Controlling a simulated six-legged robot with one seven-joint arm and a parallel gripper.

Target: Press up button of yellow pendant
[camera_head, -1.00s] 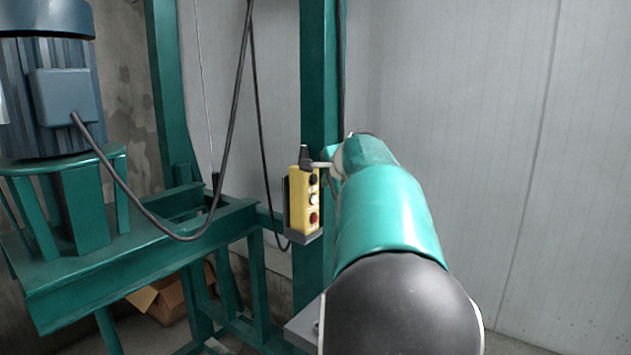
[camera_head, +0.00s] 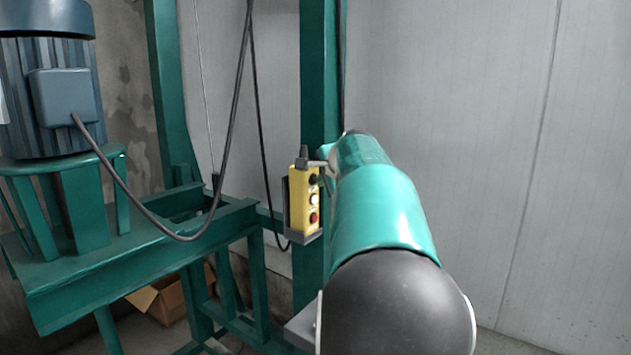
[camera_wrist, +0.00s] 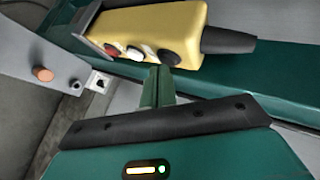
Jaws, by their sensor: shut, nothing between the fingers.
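The yellow pendant (camera_head: 299,205) hangs upright in front of the green post, with a black, a white and a red button from top to bottom. In the wrist view the pendant (camera_wrist: 150,22) lies sideways across the top. There the red button (camera_wrist: 110,50), white button (camera_wrist: 134,53) and black button (camera_wrist: 170,58) face my gripper (camera_wrist: 158,70). My fingers are shut and empty, with their tips close to the black button, slightly toward the white one. I cannot tell whether they touch. In the head view my arm largely hides the gripper.
A green post (camera_head: 319,75) stands behind the pendant. A green frame (camera_head: 140,255) with a blue motor (camera_head: 55,100) fills the left. Black cables (camera_head: 238,80) hang left of the pendant. A cardboard box (camera_head: 170,300) lies low behind the frame. The right side before the wall is open.

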